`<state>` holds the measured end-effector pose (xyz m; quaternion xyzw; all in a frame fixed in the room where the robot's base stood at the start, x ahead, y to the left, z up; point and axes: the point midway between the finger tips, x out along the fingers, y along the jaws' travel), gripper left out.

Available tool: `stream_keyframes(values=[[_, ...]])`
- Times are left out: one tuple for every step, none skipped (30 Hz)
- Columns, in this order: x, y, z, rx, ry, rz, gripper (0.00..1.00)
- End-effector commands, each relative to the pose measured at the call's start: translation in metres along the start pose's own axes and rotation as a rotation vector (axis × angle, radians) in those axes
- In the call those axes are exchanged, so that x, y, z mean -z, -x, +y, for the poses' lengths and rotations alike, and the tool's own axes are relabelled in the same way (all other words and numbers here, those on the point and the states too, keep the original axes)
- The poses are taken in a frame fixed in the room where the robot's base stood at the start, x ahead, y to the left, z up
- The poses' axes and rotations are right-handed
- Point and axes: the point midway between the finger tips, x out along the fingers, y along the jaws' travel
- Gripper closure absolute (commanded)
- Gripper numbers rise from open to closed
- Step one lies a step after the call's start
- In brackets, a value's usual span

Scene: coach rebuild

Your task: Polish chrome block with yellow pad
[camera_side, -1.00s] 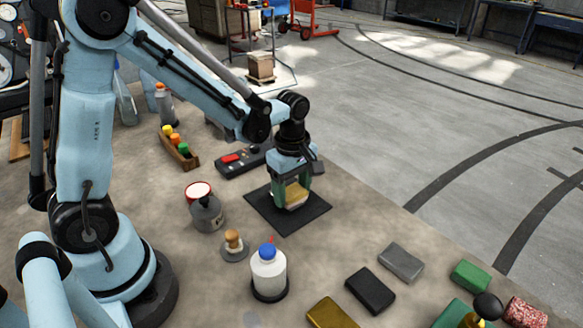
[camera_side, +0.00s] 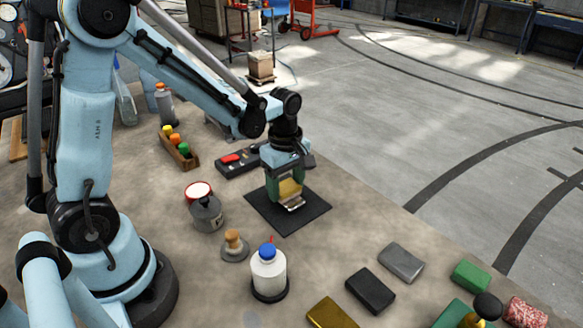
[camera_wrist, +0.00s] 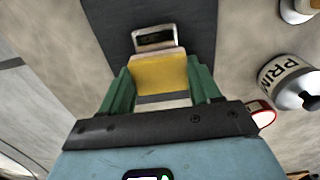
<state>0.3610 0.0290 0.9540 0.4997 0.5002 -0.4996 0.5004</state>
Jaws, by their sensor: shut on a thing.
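My gripper (camera_side: 287,189) has green fingers and is shut on the yellow pad (camera_side: 290,189). In the wrist view the pad (camera_wrist: 158,74) sits between the two fingers (camera_wrist: 160,82). The chrome block (camera_side: 293,205) lies on the black mat (camera_side: 313,215), partly hidden under the pad. In the wrist view a shiny end of the block (camera_wrist: 154,38) shows just beyond the pad. The pad is over the block and looks in contact, though the touching faces are hidden.
A grey can (camera_side: 207,216) and an open red-rimmed tin (camera_side: 198,190) stand left of the mat. A white bottle with a blue cap (camera_side: 268,272) stands in front. Black (camera_side: 370,290) and grey (camera_side: 401,262) blocks lie front right. A black tray (camera_side: 240,160) lies behind the mat.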

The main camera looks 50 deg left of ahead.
Motion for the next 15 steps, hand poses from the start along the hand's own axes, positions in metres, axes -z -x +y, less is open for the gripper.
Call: stream_keyframes(values=[[-0.005,0.001,0.0,0.0,-0.003,0.0,0.71],[-0.008,0.0,0.0,0.0,-0.004,0.0,0.71],[-0.012,0.002,0.0,0.0,-0.003,0.0,0.71],[-0.014,0.001,0.0,0.0,-0.003,0.0,0.71],[-0.017,0.0,0.0,0.0,-0.003,0.0,0.71],[-0.021,0.002,0.0,0.0,-0.003,0.0,0.71],[-0.024,0.001,0.0,0.0,-0.003,0.0,0.71],[-0.026,0.0,0.0,0.0,-0.003,0.0,0.71],[-0.03,0.001,0.0,0.0,-0.004,0.0,0.71],[-0.033,0.001,0.0,0.0,-0.003,0.0,0.71],[-0.035,0.0,0.0,0.0,-0.003,0.0,0.71],[-0.039,0.002,0.0,0.0,-0.003,0.0,0.71],[-0.042,0.001,0.0,0.0,-0.004,0.0,0.71],[-0.043,0.001,0.0,0.0,-0.002,0.0,0.71],[-0.042,0.003,0.0,0.0,0.0,0.0,0.71]])
